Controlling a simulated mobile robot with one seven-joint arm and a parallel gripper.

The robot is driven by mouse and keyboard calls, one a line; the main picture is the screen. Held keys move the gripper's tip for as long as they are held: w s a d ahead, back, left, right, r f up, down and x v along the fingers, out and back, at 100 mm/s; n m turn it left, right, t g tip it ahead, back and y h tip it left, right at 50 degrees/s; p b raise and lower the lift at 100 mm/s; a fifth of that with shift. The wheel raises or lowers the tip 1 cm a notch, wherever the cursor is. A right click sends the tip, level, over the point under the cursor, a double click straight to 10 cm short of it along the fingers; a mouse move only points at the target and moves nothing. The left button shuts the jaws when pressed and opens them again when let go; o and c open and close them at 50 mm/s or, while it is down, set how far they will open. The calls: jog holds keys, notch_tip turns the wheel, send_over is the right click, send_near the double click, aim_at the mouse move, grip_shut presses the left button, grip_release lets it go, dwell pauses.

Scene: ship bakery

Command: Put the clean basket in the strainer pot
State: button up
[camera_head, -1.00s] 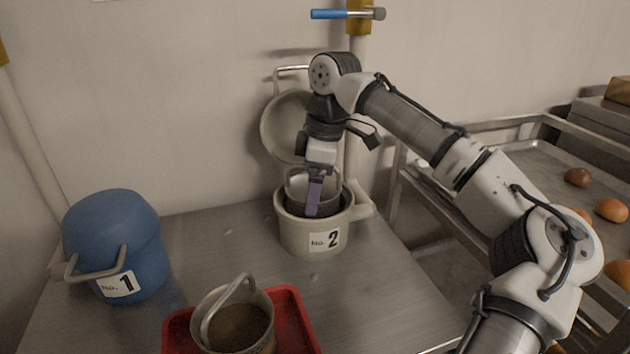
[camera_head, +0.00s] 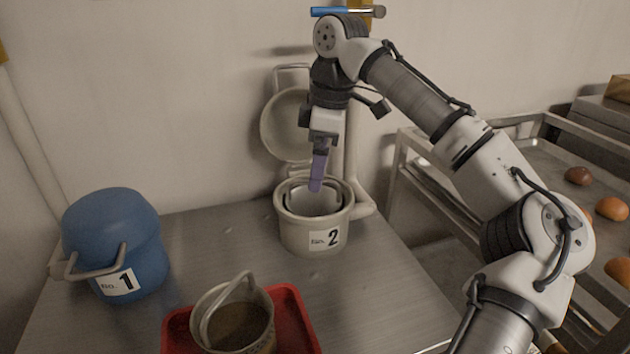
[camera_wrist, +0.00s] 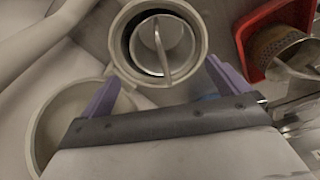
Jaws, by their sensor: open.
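The strainer pot (camera_head: 296,236) is cream, labelled No. 2, and stands on the metal table with its lid (camera_head: 287,125) swung up behind it. A grey metal basket (camera_head: 312,200) sits inside the pot; in the wrist view the basket (camera_wrist: 150,62) lies within the pot's rim (camera_wrist: 117,35), its handle (camera_wrist: 161,46) crossing the opening. My gripper (camera_head: 318,186) is above the pot, its purple fingers apart and empty. In the wrist view the gripper (camera_wrist: 165,85) points at the pot, a finger to each side of the handle. A second basket (camera_head: 232,322) holding brown contents stands in the red tray (camera_head: 306,335).
A closed blue pot (camera_head: 115,240) labelled No. 1 stands at the table's left. A rack (camera_head: 520,165) with bread rolls is on the right. A pole with a blue-handled lever (camera_head: 335,12) rises behind the pot. The table between the pots is clear.

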notch_tip(320, 180, up, 7)
jog(key=d, duration=0.1)
jog(key=shift+p, duration=0.35)
